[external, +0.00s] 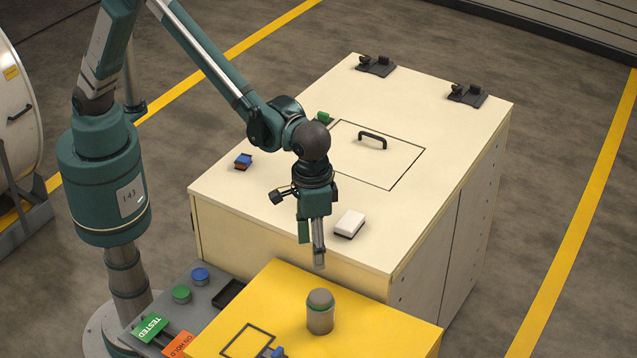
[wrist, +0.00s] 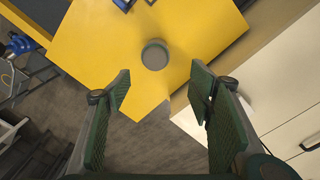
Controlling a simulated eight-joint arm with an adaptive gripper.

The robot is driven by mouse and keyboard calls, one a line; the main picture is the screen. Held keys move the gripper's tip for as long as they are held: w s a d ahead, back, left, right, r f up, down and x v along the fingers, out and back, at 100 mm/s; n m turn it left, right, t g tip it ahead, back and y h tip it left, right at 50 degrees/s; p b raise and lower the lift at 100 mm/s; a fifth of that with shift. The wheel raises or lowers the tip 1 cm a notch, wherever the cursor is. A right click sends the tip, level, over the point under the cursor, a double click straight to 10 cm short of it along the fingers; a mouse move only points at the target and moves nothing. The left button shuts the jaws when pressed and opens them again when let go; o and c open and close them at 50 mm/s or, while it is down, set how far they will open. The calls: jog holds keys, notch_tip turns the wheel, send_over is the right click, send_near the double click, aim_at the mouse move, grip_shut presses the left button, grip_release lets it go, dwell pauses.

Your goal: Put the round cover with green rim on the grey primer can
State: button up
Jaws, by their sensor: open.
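The grey primer can (external: 320,322) stands upright on the yellow table top, near its back edge. The round cover with green rim (external: 320,298) sits on top of the can and looks level; whether it is fully seated I cannot tell. In the wrist view the cover (wrist: 155,54) shows from above as a grey disc with a thin greenish edge, and it hides most of the can. My gripper (external: 312,250) is open and empty, pointing down, above and slightly behind the can. In the wrist view the cover lies ahead of the spread fingers, apart from them.
The yellow table (external: 400,334) has a black outlined square and a small blue item (external: 275,352) at the front. A grey panel with blue (external: 200,276) and green (external: 181,294) knobs lies left. The cream cabinet (external: 260,215) behind holds a white block (external: 349,224) and a handled hatch.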

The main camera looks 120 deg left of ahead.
jog(key=s+a+r+m+t, duration=0.2)
jog(key=s+a+r, duration=0.1)
jog(key=s+r, duration=0.65)
jog(key=s+a+r+m+t, duration=0.15)
jog(key=s+a+r, duration=0.25)
jog(key=s+r, duration=0.55)
jog(key=s+a+f+m+t, duration=0.1)
jog(key=s+a+f+m, duration=0.1)
jog(key=s, duration=1.1)
jog(key=s+a+f+m+t, duration=0.2)
jog(key=s+m, duration=0.1)
jog(key=s, duration=1.1)
jog(key=shift+s+f, duration=0.2)
jog(key=shift+f, duration=0.05)
